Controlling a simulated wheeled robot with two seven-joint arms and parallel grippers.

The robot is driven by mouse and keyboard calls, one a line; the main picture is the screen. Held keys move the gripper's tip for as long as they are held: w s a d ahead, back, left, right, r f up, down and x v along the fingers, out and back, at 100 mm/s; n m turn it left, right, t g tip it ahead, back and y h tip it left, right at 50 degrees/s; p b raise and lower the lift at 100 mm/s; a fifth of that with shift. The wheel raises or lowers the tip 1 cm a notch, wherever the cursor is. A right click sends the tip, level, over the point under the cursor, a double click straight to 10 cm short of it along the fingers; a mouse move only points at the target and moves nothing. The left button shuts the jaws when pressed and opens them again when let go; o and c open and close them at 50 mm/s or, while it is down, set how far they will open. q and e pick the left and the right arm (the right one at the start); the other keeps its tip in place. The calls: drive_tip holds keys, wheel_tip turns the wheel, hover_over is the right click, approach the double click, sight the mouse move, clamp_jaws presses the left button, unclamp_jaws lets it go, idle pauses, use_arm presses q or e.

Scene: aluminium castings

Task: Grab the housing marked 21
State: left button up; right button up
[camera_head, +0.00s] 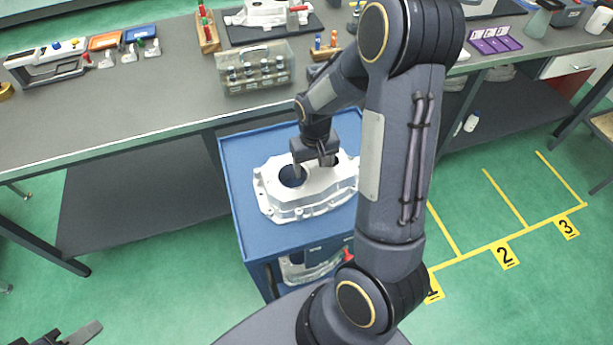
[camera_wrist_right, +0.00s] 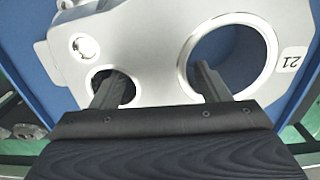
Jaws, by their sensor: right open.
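The silver cast housing (camera_head: 284,210) lies on the top of a blue cart. How deep the fingers reach is unclear. Part of my left gripper (camera_head: 80,335) shows at the bottom left; its jaws are unclear.
The blue cart (camera_head: 240,165) has another casting (camera_head: 310,266) on its lower shelf. Behind it runs a long grey workbench (camera_head: 150,105) with a clear bin of parts (camera_head: 255,68) and small tools. Yellow numbered floor bays (camera_head: 500,243) lie at the right, with open green floor.

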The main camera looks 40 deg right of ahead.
drive_tip(key=shift+f, duration=0.25)
clamp_jaws()
idle(0.3)
drive_tip(key=shift+r, duration=0.1)
